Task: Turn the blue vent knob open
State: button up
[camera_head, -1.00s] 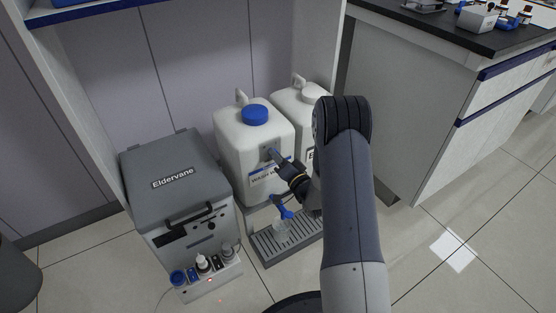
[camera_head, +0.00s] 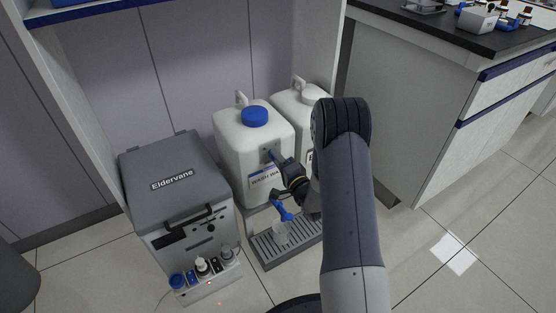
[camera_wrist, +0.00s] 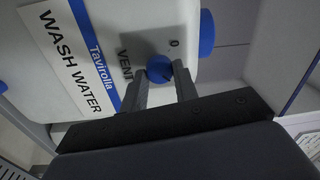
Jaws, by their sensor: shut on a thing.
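The blue vent knob (camera_wrist: 160,68) sits on the white wash water jug (camera_wrist: 110,20), beside the printed word VENT and a 0 mark. My gripper (camera_wrist: 164,74) is shut on the knob, with one finger on each side of it in the wrist view. How far the knob is turned I cannot tell. In the head view the jug (camera_head: 235,150) stands upright with a blue cap (camera_head: 255,117), and my gripper (camera_head: 274,158) reaches its front face above the label. The knob is mostly hidden there.
A blue tap (camera_head: 283,209) hangs below my gripper over a clear vessel (camera_head: 280,232) on a grey drip tray (camera_head: 262,250). A second white jug (camera_head: 287,103) stands to the right. The grey Eldervane box (camera_head: 165,180) is close on the left, with small bottles in front.

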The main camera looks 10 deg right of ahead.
jog(key=o, duration=1)
jog(key=p+v, duration=0.2)
jog(key=v, duration=0.9)
jog(key=shift+w, duration=0.1)
jog(key=b+x, duration=0.2)
jog(key=x, duration=0.8)
jog(key=shift+w+a, duration=0.15)
jog(key=shift+w, duration=0.2)
